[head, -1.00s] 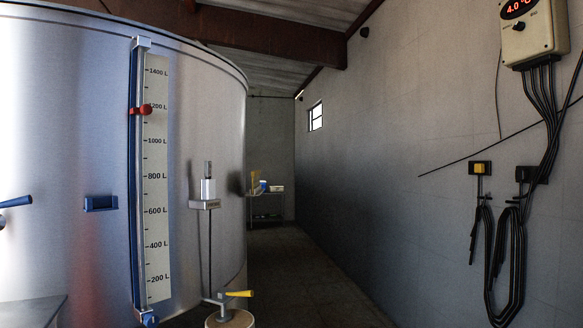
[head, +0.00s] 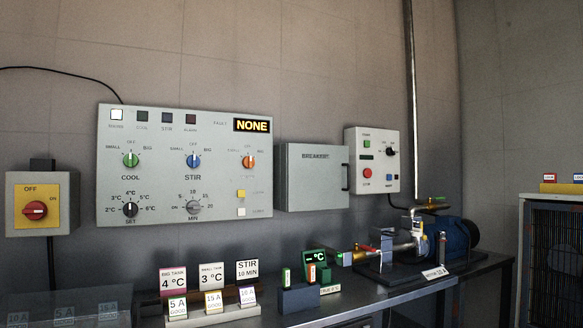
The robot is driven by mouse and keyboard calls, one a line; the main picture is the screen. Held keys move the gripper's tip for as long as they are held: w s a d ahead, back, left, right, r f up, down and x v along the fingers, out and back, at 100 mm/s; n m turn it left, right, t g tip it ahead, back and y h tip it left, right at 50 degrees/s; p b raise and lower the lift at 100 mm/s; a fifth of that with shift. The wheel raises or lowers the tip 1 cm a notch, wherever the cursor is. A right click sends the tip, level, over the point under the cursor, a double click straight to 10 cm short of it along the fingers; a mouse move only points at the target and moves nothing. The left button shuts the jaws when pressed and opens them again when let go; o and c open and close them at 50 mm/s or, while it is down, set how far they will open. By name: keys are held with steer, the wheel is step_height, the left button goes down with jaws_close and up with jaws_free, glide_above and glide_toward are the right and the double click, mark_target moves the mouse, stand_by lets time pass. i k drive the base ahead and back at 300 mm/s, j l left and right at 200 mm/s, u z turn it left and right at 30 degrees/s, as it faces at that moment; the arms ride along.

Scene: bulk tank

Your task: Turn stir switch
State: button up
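The stir switch (head: 194,161) is a blue rotary knob labelled STIR in the upper middle of the grey control panel (head: 235,205) on the wall. Small marks around it read SMALL, OFF and BIG; its pointer looks roughly upright, though it is small. A green COOL knob (head: 131,159) is to its left and an orange knob (head: 249,161) to its right. A black SET knob (head: 130,209) and a grey MIN knob (head: 193,208) sit below. The panel's display (head: 252,125) reads NONE. My gripper is not in view.
A red-and-yellow OFF/ON switch box (head: 35,210) hangs left of the panel. The grey breaker box (head: 312,178) and a smaller control box (head: 372,160) are right. Below, a bench (head: 390,288) holds label cards (head: 173,280) and a blue pump motor (head: 458,240).

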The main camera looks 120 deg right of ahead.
mark_target(193, 162)
steer(key=z, duration=3.55)
